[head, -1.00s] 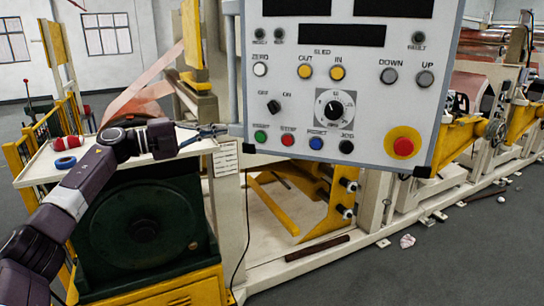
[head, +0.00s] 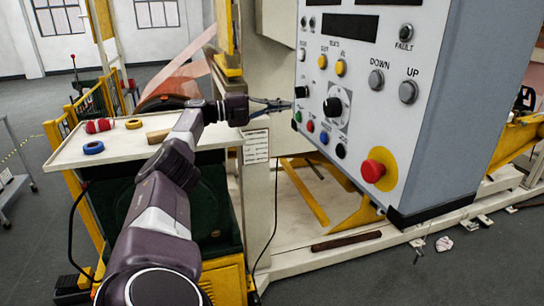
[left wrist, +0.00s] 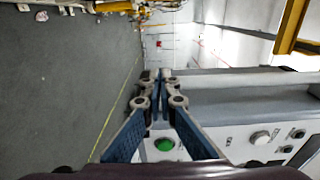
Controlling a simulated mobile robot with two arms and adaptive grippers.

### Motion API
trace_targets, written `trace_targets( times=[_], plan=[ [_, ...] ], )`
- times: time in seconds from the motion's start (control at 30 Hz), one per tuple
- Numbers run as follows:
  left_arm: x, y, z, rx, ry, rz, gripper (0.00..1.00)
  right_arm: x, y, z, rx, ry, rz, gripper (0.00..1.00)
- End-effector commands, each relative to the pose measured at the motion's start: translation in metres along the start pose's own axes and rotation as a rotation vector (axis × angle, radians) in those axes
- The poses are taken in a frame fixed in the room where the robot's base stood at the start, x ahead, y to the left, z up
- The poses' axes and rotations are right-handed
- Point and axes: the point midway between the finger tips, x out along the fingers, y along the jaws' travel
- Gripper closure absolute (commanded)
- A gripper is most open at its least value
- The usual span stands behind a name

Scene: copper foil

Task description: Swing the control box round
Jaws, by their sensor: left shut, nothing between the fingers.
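The control box (head: 352,100) hangs at the right of the head view. Its grey panel has colored buttons, knobs, dark displays and a red emergency button (head: 373,171) on a yellow plate. The panel faces obliquely left, and the box's blue-grey side (head: 445,110) shows at the right. My left gripper (head: 287,104) is shut and empty, its tips at the panel's left edge near the lower buttons. I cannot tell whether they touch it. In the left wrist view, the fingers (left wrist: 163,76) meet, and part of the panel (left wrist: 235,142) with a green button lies below right. My right gripper is not seen.
A white table (head: 110,155) at the left holds a red-and-white roll (head: 99,126), a blue ring (head: 93,147), a yellow ring (head: 134,124) and a wooden block (head: 158,135). Yellow machine framing stands below the box. Open grey floor shows at the far left and lower right.

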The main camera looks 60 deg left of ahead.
Motion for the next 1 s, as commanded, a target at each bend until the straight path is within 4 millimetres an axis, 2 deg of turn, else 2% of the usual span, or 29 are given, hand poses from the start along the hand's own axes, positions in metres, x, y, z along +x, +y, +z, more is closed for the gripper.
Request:
trace_targets(
  times=[0.67, 0.77, 1.0],
  plan=[
    [-0.005, 0.003, 0.003, -0.001, -0.005, 0.005, 1.0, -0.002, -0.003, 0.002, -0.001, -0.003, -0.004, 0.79],
    [-0.011, 0.003, 0.003, 0.0, -0.007, 0.005, 1.0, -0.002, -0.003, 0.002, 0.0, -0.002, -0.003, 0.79],
    [-0.038, 0.003, 0.003, -0.001, -0.009, 0.008, 1.0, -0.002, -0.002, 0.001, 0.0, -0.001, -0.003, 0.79]
  ],
)
